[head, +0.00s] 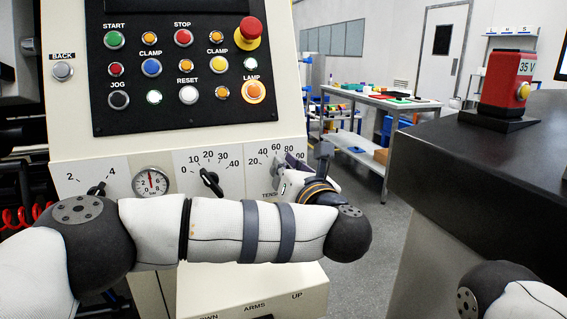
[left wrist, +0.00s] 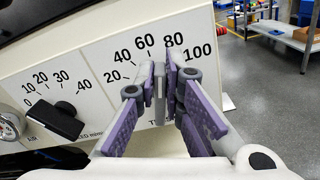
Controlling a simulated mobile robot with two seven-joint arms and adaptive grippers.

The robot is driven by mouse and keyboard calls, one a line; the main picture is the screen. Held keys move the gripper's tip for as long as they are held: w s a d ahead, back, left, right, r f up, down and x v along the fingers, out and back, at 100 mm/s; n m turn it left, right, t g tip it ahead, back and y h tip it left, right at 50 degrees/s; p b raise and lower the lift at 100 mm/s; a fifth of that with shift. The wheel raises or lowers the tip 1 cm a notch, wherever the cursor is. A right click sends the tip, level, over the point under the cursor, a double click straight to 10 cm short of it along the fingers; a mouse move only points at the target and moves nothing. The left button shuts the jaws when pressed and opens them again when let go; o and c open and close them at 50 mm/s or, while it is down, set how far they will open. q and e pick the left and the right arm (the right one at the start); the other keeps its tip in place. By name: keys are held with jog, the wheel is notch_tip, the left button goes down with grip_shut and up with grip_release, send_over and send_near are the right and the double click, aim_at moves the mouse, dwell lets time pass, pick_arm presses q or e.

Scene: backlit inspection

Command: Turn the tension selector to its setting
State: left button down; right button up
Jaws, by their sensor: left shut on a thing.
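The tension selector is the knob at the right end of the panel's lower strip, under a scale from 20 to 100. In the left wrist view the grey selector knob (left wrist: 160,92) stands between my left gripper's purple-padded fingers (left wrist: 163,84), which are shut on it. Its upper end lies between the 60 and 80 marks; its exact pointing is partly hidden by the fingers. In the head view my left gripper (head: 284,176) is at this selector, and it hides most of the knob and part of the TENSION label. My right gripper is out of view.
The button panel (head: 180,65) is above. A dark counter (head: 480,150) with a red 35 V device (head: 506,82) stands right.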

pick_arm(q)
jog(key=shift+d+f+m+p, duration=0.2)
jog(key=shift+m+p, duration=0.1)
jog(key=shift+m, duration=0.8)
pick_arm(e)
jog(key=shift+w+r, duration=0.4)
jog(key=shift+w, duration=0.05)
pick_arm(q)
jog(key=shift+w+f, duration=0.1)
jog(key=c, duration=1.7)
grip_release()
jog(key=v, duration=1.2)
